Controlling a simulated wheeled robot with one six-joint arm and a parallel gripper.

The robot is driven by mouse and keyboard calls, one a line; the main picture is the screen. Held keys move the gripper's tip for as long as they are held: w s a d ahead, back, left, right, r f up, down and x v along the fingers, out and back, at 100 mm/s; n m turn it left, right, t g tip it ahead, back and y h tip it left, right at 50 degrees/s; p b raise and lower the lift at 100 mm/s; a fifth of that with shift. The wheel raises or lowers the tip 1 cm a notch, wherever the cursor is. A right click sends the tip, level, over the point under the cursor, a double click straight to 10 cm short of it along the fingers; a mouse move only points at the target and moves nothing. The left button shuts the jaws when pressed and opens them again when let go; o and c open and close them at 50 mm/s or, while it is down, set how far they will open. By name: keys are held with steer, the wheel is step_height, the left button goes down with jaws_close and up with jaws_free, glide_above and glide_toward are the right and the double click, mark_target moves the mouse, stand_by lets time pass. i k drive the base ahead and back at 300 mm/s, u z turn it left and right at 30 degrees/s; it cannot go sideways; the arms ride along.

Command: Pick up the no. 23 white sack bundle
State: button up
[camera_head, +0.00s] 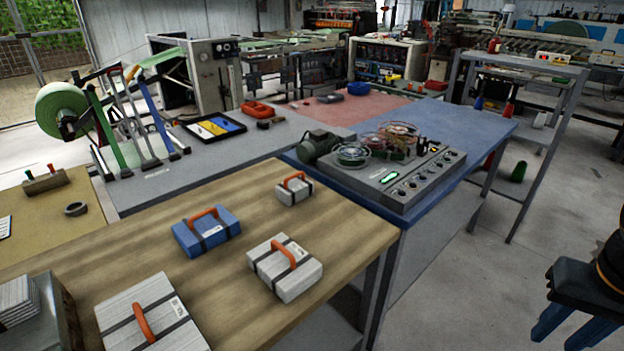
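Three white sack bundles with dark straps and orange handles lie on the wooden table: a small one (286,197) at the back, a larger one (303,277) at the front right, and another (120,306) at the front left, cut by the lower picture edge. Their labels are too small to read, so I cannot tell which is no. 23. A blue bundle (188,239) with an orange handle lies among them. My gripper (562,338) is at the lower right, beyond the table's right side and away from the bundles. Its blue fingers are apart, with nothing visible between them.
The wooden table (345,232) has bare wood between the bundles. A blue bench (480,130) with a grey control unit (400,190) adjoins it behind. A grey shelf rack (530,180) stands at the right. A metal holder (62,310) with stacked sheets is at the lower left. Floor (470,285) is clear.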

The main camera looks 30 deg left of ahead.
mark_target(295, 187)
steer(key=u, duration=0.25)
steer(key=i, duration=0.7)
steer(key=u, duration=0.95)
steer(key=i, duration=0.55)
steer(key=u, duration=0.45)
